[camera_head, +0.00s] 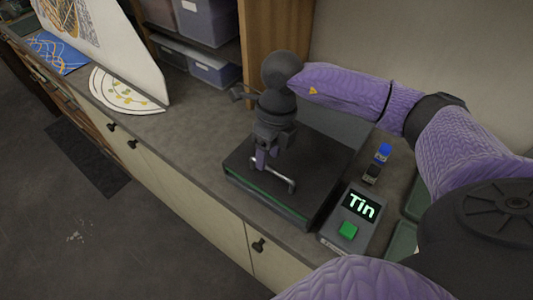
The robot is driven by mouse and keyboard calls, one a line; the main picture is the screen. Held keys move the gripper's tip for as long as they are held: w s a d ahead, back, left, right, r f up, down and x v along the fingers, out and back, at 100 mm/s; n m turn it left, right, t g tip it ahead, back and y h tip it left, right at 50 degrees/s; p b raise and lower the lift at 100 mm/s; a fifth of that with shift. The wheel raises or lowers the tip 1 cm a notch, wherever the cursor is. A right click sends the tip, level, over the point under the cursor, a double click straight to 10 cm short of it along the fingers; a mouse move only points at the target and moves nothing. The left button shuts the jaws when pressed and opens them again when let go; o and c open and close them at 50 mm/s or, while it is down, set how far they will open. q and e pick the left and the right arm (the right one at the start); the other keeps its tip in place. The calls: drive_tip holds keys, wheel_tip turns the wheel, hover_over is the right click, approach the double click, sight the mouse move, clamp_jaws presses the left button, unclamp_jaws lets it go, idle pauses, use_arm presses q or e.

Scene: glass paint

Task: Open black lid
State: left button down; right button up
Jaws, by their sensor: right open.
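The black lid (322,170) lies flat and looks closed on a low dark box on the counter, with a thin green line along its front edge. A metal bar handle (284,183) is fixed on top of the lid near its front. My right gripper (268,164) points down over the lid, right at the handle's left end. It is open, and its purple fingers partly hide that end. I cannot tell whether the handle lies between the fingers. My left gripper is not in view.
A grey control box (334,222) with a "Tin" display and a green button (348,231) stands right of the lid. A small blue-capped bottle (384,151) stands behind it. Bins (213,70) fill a shelf at the back. The counter left of the lid is clear.

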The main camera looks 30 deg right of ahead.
drive_tip(key=shift+s+a+f, duration=0.1)
drive_tip(key=shift+f, duration=0.65)
clamp_jaws()
idle(0.9)
